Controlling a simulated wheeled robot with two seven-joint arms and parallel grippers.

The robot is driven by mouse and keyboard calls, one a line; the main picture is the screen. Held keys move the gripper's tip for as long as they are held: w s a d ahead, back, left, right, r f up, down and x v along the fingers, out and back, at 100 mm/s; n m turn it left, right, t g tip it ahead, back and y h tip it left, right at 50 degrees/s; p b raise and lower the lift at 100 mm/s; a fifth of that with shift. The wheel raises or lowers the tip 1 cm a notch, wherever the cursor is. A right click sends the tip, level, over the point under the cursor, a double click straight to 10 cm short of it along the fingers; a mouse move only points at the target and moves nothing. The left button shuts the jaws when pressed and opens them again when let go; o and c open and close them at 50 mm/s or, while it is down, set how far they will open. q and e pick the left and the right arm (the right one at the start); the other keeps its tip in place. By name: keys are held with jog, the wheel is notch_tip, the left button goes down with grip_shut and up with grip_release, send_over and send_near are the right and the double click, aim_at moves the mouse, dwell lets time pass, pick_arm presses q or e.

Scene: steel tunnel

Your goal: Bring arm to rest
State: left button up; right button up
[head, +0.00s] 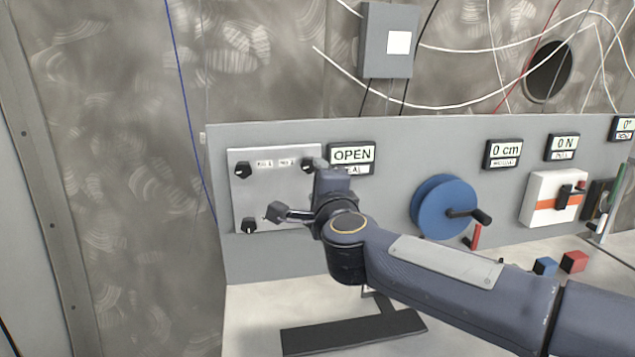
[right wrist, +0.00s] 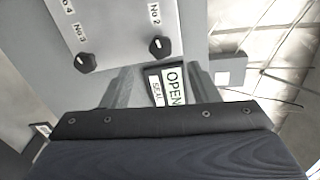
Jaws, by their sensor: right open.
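My right arm comes in from the right in the head view. Its gripper (head: 283,213) is in front of the grey knob panel (head: 268,196), over its lower part, and looks empty. In the right wrist view the two fingers of my right gripper (right wrist: 162,88) stand apart, with the OPEN display (right wrist: 173,86) seen between them. Two black knobs, No 2 (right wrist: 155,49) and No 3 (right wrist: 86,63), lie beyond the fingertips and are not gripped. The arm may hide part of the panel's lower right corner. My left gripper is not in view.
A blue hand wheel (head: 436,203) with a black handle stands right of the panel. A white box with an orange stripe (head: 543,205) is farther right. A blue cube (head: 544,266) and a red cube (head: 574,261) lie on the bench (head: 250,304). A dark flat plate (head: 320,337) lies below my arm.

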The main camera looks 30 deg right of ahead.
jog(key=s+a+f+n+g+y, duration=0.3)
jog(key=s+a+f+n+y, duration=0.3)
jog(key=s+f+n+y, duration=0.45)
jog(key=s+f+n+g+h, duration=0.2)
jog(key=s+f+n+g, duration=0.6)
jog(key=s+f, duration=0.8)
jog(key=shift+s+a+f+n+g, duration=0.2)
jog(key=shift+s+f+n+g, duration=0.15)
jog(key=shift+s+n, duration=0.75)
jog(key=shift+w, duration=0.1)
